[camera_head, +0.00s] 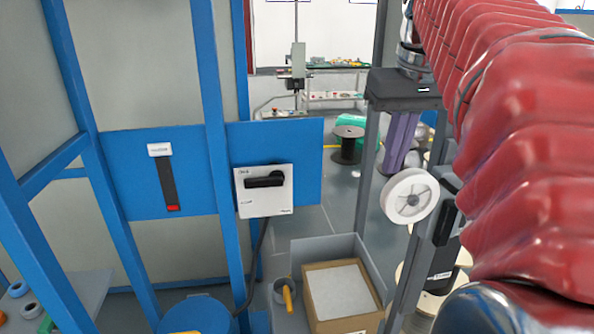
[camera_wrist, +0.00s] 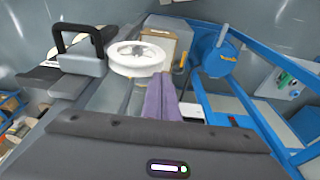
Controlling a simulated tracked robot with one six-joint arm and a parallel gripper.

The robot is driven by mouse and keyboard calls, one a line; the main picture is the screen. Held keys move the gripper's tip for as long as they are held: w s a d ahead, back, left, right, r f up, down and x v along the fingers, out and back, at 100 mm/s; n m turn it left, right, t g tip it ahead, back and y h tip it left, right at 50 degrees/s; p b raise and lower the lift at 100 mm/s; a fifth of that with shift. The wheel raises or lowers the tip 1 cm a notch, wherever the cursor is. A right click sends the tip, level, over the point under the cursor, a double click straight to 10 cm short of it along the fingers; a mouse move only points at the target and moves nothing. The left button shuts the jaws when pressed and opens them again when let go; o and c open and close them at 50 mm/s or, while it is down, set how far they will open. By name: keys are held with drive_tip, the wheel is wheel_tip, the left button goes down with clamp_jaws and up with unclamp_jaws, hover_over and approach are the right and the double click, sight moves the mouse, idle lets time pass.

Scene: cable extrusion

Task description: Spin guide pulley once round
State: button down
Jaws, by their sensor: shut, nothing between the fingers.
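The guide pulley, a white wheel with a grey hub (camera_head: 409,197), stands beside a grey upright at right of centre in the head view. In the wrist view the white wheel (camera_wrist: 135,64) lies just beyond my fingers. My gripper (camera_head: 390,171) has purple fingers pointing down from a dark wrist block, with the tips just above the wheel's upper left rim in the head view. In the wrist view my gripper (camera_wrist: 159,80) shows its fingers together and empty, close to the wheel's rim. I cannot tell whether the tips touch it.
A grey post (camera_head: 371,150) stands left of my fingers. A black handle (camera_wrist: 86,43) is left of the wheel in the wrist view. A cardboard box (camera_head: 343,318) sits below. A blue frame carries a white switch box (camera_head: 250,203). A dark spool (camera_head: 348,146) stands behind.

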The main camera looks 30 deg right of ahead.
sight(383, 194)
drive_tip(key=shift+s+d, duration=0.2)
drive_tip(key=shift+d, duration=0.5)
drive_tip(key=shift+f, duration=0.25)
drive_tip(key=shift+w+a+f, duration=0.1)
drive_tip(key=shift+a+f, duration=0.5)
drive_tip(key=shift+f, duration=0.6)
drive_tip(key=f, duration=0.2)
drive_tip(key=a+f, duration=0.1)
drive_tip(key=f, duration=0.1)
drive_tip(key=shift+w+f, duration=0.2)
drive_tip(key=shift+f, duration=0.15)
